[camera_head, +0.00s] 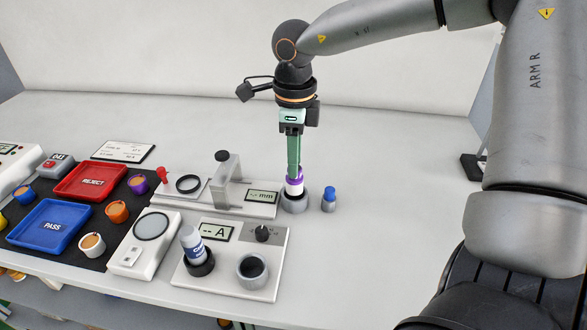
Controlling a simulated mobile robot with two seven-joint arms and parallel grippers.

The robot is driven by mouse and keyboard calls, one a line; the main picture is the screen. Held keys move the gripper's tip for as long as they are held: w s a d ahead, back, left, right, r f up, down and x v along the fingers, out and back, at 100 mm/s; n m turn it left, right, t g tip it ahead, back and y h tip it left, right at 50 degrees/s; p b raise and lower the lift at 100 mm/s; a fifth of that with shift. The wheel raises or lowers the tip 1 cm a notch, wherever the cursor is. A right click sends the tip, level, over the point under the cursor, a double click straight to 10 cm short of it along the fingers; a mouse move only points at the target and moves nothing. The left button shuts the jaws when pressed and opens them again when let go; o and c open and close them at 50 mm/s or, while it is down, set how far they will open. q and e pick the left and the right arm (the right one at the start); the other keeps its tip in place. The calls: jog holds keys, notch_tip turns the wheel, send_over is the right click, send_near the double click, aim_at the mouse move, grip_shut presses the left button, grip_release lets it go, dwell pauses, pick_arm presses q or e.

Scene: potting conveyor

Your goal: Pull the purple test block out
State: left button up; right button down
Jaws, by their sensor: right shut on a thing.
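The purple test block (294,187) has a purple top and a white body. My left gripper is not in view.
A small blue-topped piece (329,195) stands just right of the holder. A gauge with a display (262,197) is close on the left. A tester panel (240,285) with a blue-white bottle (192,243) lies in front. Red (91,181) and blue (48,224) trays are far left. The table's right is clear.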

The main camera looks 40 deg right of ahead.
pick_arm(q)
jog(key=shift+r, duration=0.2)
pick_arm(e)
jog(key=shift+r, duration=0.4)
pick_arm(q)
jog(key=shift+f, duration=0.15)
pick_arm(e)
jog(key=shift+r+p, duration=0.9)
jog(key=shift+r, duration=0.55)
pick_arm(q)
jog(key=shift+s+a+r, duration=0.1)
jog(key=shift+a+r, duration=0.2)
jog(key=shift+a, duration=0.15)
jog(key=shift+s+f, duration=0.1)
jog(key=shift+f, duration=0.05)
pick_arm(e)
jog(key=shift+r, duration=0.15)
